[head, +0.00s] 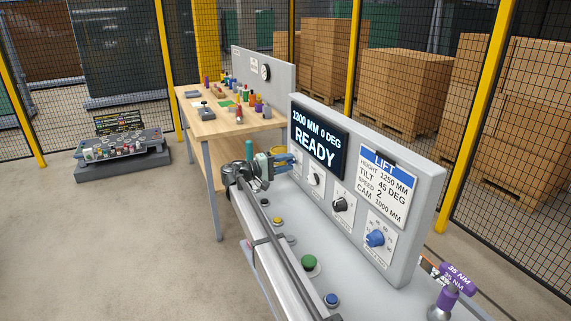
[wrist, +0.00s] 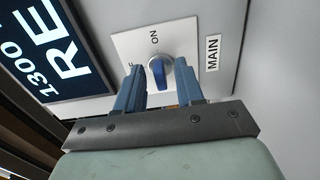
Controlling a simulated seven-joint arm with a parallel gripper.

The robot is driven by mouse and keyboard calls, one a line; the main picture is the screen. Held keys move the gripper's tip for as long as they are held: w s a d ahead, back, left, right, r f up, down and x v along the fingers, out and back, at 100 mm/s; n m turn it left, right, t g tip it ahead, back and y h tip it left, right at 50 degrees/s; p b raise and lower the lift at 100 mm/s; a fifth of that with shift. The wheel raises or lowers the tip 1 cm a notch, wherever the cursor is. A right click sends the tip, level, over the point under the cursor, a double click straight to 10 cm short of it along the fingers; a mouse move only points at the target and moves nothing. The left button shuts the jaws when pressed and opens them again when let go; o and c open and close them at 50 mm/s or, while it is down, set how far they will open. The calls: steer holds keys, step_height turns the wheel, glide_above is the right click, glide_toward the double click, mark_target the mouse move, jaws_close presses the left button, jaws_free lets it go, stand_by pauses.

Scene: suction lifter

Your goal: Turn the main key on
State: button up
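The main key (wrist: 158,72) shows in the wrist view as a blue grip on a white plate, beside a MAIN label. Its long side runs up and down in the picture, roughly in line with the ON mark above it. A second mark to its left is mostly hidden by a finger. My gripper (wrist: 158,78) is open, with one blue finger on each side of the key and visible gaps between. In the head view my gripper (head: 290,161) is at the panel's left end, below the display, and the key cannot be made out there.
The lit display (head: 317,142) reads 1300 MM 0 DEG READY. Dials, including a blue one (head: 375,238), line the panel to the right. Yellow, green (head: 309,262) and blue buttons sit on the console top. A purple-handled tool (head: 457,278) stands at the right.

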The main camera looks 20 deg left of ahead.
steer(key=v, duration=1.3)
steer(key=shift+s+a, duration=0.25)
steer(key=shift+s, duration=0.05)
steer(key=shift+a, duration=0.1)
